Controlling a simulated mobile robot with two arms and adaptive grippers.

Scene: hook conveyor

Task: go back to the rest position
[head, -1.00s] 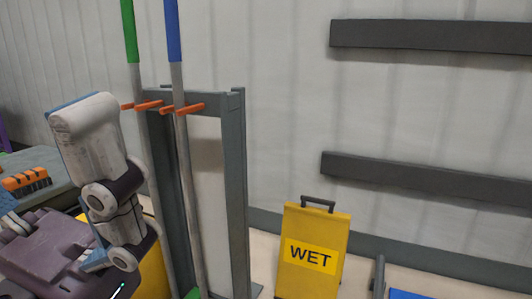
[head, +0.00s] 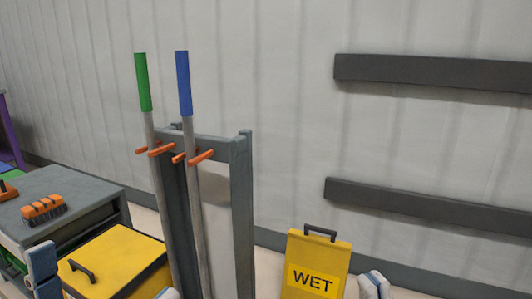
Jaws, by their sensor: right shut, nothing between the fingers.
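My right gripper (head: 374,285) shows at the bottom edge, just right of the yellow WET sign. Its fingertips are together with nothing between them. Two blue-grey finger parts show at the bottom left, one in front of the grey bench and one at the lower edge near the yellow box. They look like the spread fingers of my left gripper (head: 105,282), with nothing seen between them. The rest of both arms is out of view.
A grey rack (head: 241,200) with orange pegs holds a green-gripped pole (head: 143,82) and a blue-gripped pole (head: 183,84). The WET sign (head: 316,262) stands to its right. A yellow box (head: 120,252), a grey bench (head: 85,192) and an orange brush (head: 43,208) are left. Dark wall rails (head: 430,72) are right.

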